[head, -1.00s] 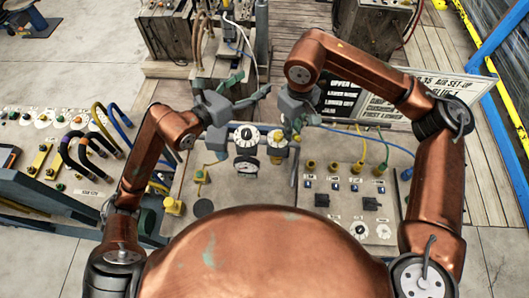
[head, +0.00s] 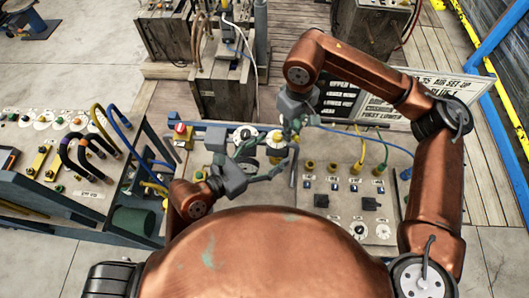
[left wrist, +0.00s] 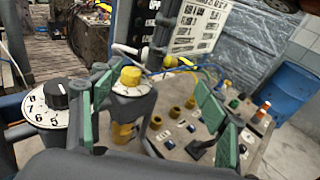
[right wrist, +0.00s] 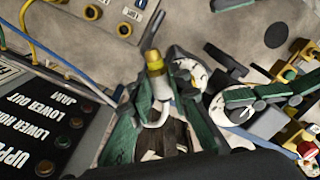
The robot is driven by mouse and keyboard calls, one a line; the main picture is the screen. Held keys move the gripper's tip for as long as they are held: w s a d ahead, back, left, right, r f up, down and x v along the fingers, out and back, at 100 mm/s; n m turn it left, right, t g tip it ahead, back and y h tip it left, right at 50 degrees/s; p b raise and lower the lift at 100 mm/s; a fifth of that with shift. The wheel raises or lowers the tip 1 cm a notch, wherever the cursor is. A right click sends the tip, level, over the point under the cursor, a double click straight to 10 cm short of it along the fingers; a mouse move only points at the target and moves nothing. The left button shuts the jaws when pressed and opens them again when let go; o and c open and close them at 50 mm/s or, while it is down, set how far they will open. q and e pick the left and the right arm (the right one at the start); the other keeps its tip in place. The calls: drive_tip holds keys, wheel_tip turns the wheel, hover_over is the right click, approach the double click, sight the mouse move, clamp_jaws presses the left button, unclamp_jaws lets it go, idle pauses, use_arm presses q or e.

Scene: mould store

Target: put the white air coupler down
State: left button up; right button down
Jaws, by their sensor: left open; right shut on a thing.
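The white air coupler (right wrist: 161,88), a pale body with a brass-yellow end, sits between the green fingers of my right gripper (right wrist: 157,100) in the right wrist view. The gripper is shut on it. In the head view my right gripper (head: 291,124) hangs above the back of the panel bench, and the coupler is hard to make out there. My left gripper (head: 268,160) is open and empty, low over the panel near the dials. In the left wrist view its green fingers (left wrist: 155,85) are spread, with a yellow-topped grey fitting (left wrist: 130,80) beyond them.
White dials (head: 246,133) stand close by my left gripper. The panel (head: 320,225) carries yellow fittings, black switches and hoses to the right. A lettered sign board (head: 375,105) stands behind my right gripper. A side bench (head: 75,190) with curved hoses is at left.

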sight(294, 136)
use_arm(q)
drive_tip(key=x, duration=0.9)
drive_tip(key=shift+w+d, duration=0.25)
drive_tip(key=shift+d, duration=0.1)
drive_tip(key=shift+c, duration=0.4)
drive_tip(key=shift+s, duration=0.1)
drive_tip(key=c, duration=1.1)
use_arm(e)
drive_tip(key=shift+w, duration=0.1)
use_arm(q)
drive_tip(key=shift+c, duration=0.7)
use_arm(e)
drive_tip(key=c, duration=2.2)
unclamp_jaws()
drive_tip(key=shift+c, duration=0.2)
use_arm(q)
drive_tip(key=shift+c, duration=0.3)
use_arm(e)
drive_tip(key=o, duration=0.5)
